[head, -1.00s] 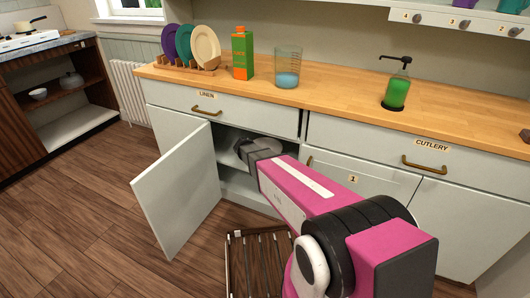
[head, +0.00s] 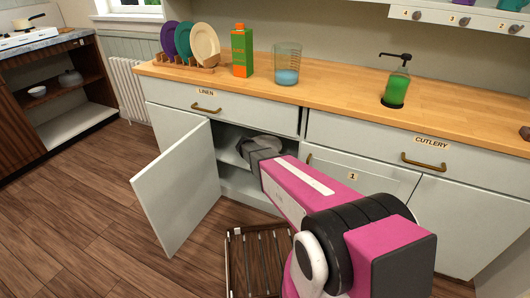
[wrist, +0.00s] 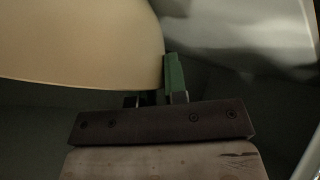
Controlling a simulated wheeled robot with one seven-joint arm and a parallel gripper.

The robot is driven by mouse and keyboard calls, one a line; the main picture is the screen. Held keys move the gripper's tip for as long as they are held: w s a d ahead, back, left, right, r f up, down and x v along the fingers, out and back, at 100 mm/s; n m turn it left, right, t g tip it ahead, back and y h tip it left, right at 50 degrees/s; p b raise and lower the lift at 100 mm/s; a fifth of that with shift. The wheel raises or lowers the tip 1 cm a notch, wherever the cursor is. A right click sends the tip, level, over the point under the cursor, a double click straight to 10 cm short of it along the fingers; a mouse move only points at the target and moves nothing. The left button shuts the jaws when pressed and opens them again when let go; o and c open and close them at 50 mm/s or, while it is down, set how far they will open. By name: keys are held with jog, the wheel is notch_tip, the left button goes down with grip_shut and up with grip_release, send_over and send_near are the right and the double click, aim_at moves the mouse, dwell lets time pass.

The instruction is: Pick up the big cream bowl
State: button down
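The big cream bowl (wrist: 75,40) fills the upper left of the wrist view, close to the camera. Its edge meets the green-padded finger of my gripper (wrist: 160,85). The other finger is mostly hidden behind the bowl's wall. The fingers stand close together and look shut on the bowl's edge. In the head view, my gripper (head: 245,150) reaches into the open cupboard under the drawer marked LINEN. My own wrist hides the fingers and the bowl there.
The cupboard door (head: 178,190) stands open to the left of my arm. A shelf (head: 230,157) lies inside the cupboard. A slatted rack (head: 258,262) is on the floor below. A green bottle, a glass beaker (head: 286,66) and a plate rack (head: 185,64) stand on the counter.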

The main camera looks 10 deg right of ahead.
jog(key=shift+r, duration=0.15)
jog(key=shift+r, duration=0.35)
jog(key=s+a+r, duration=0.6)
jog(key=a+r, duration=0.4)
dwell(0.3)
